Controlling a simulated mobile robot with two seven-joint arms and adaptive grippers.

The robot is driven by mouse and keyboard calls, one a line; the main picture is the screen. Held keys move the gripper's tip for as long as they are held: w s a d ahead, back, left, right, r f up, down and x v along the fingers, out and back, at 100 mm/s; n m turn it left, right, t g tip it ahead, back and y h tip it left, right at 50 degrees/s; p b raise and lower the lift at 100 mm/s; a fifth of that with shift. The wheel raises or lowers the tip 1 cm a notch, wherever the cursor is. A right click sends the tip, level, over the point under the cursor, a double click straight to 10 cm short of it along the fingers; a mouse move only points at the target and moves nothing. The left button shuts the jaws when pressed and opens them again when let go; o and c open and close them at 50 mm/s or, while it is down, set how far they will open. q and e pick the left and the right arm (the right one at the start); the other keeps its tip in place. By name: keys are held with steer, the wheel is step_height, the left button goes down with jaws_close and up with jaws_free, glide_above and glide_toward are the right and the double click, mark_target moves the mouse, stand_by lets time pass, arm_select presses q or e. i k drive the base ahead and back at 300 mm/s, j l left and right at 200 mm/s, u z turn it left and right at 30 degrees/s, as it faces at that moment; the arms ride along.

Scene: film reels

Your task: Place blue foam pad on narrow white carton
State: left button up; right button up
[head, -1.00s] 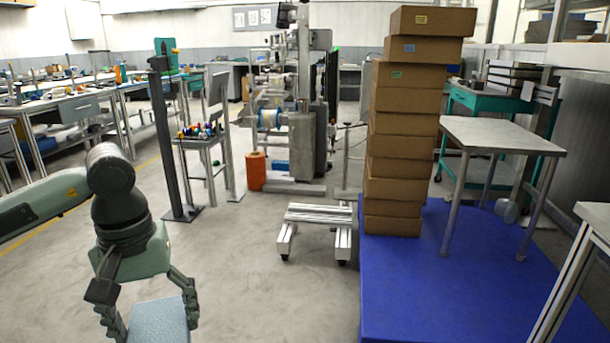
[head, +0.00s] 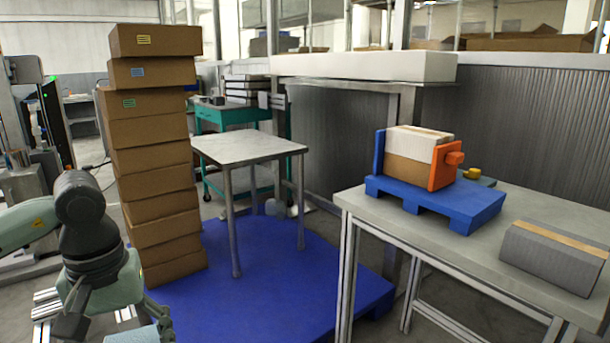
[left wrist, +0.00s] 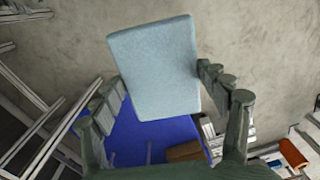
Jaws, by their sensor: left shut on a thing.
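My left gripper (head: 118,322) is at the lower left of the head view, shut on the light blue foam pad (head: 140,336), which is mostly cut off there. In the left wrist view the pad (left wrist: 155,65) shows whole, gripped at its sides between the fingers, above the floor. A white carton (head: 412,143) sits on a brown one, between a blue plate and an orange clamp, on a blue pallet (head: 437,205) on the right-hand table. The gripper is well left of it. My right gripper is out of view.
A tall stack of brown boxes (head: 155,155) stands beside my left arm on a blue floor platform (head: 260,270). A grey-topped table (head: 248,146) is behind. A grey carton (head: 557,257) lies on the right table (head: 420,240). A long white block (head: 365,66) rests higher up.

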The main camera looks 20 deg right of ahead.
mark_target(402, 131)
steer(key=i+j+z, duration=0.1)
steer(key=z, duration=0.3)
steer(key=i+j+z, duration=0.2)
steer(key=z, duration=0.2)
steer(key=i+j+z, duration=0.1)
steer(key=z, duration=0.3)
steer(key=i+j+z, duration=0.2)
steer(key=j+z, duration=0.45)
steer(key=j, duration=0.25)
steer(key=i, duration=0.05)
